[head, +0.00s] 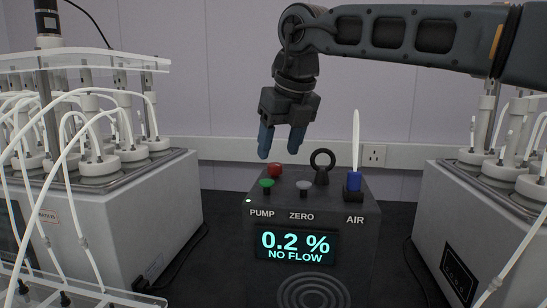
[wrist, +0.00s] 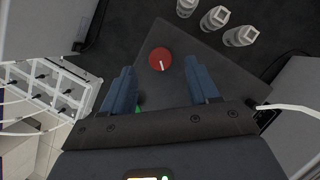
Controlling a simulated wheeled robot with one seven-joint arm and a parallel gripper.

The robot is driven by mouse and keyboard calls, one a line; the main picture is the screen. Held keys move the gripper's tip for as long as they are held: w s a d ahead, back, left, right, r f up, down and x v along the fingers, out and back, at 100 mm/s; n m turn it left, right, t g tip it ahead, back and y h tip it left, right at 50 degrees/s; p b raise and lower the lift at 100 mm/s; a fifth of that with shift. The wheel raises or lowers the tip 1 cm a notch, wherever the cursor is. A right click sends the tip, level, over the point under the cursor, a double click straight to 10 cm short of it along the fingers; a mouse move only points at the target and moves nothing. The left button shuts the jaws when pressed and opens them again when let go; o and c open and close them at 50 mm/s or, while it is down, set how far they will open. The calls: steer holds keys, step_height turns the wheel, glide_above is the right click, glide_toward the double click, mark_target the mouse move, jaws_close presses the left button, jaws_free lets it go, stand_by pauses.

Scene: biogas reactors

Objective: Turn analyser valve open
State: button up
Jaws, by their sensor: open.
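The dark analyser (head: 352,246) stands in the middle of the head view, its screen reading "0.2 %" and "NO FLOW". A round red knob (head: 275,170) sits on its top towards the back; in the wrist view the red knob (wrist: 160,57) bears a short white line. This knob appears to be the valve. My gripper (head: 281,147) points down above the knob, with clear space below the fingertips. Its blue fingers are open and empty; in the wrist view the knob lies between the lines of the two fingers.
A green PUMP button (head: 267,183), grey ZERO button (head: 303,186), black ring (head: 322,163) and blue AIR fitting (head: 354,181) with an upright white tube (head: 356,135) crowd the analyser top. Reactor boxes stand left (head: 150,215) and right (head: 490,235).

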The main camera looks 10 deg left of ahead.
mark_target(275, 164)
steer(key=shift+x, duration=2)
steer(key=shift+c, duration=0.2)
steer(key=c, duration=1)
